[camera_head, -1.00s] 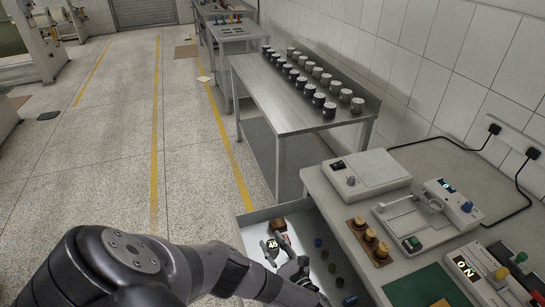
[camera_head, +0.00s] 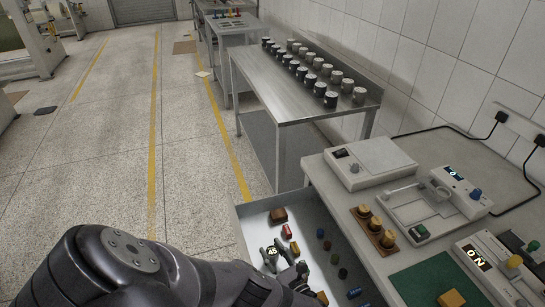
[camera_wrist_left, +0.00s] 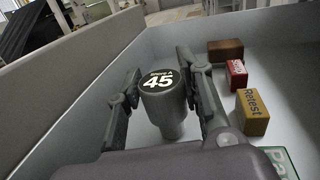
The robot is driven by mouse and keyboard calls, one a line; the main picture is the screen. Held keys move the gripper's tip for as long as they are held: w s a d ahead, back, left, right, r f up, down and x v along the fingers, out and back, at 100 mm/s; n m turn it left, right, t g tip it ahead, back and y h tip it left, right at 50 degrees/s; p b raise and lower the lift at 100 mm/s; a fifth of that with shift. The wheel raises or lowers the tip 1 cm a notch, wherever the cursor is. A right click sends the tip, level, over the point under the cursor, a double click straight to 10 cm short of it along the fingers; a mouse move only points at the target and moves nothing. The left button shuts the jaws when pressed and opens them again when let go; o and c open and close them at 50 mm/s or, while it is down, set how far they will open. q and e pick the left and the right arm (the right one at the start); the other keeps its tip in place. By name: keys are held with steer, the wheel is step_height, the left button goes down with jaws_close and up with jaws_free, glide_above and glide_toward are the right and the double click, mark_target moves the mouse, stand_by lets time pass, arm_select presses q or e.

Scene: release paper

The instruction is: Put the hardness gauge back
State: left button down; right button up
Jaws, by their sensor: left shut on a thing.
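My right gripper is not in view.
A brown block (camera_head: 278,215), a red block (camera_head: 286,231) and a yellow block (camera_wrist_left: 252,112) marked "Retest" lie beside the gauge. Several small coloured round pieces (camera_head: 327,245) stand to the right. The drawer walls are close to my gripper. A bench (camera_head: 400,250) with instruments stands at right.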

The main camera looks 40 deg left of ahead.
mark_target(276, 256)
arm_select(q)
steer(key=shift+f, duration=0.15)
steer(key=c, duration=1.1)
jaws_free()
steer(key=shift+r, duration=0.3)
steer(key=v, duration=0.7)
steer(key=shift+d+b, duration=0.3)
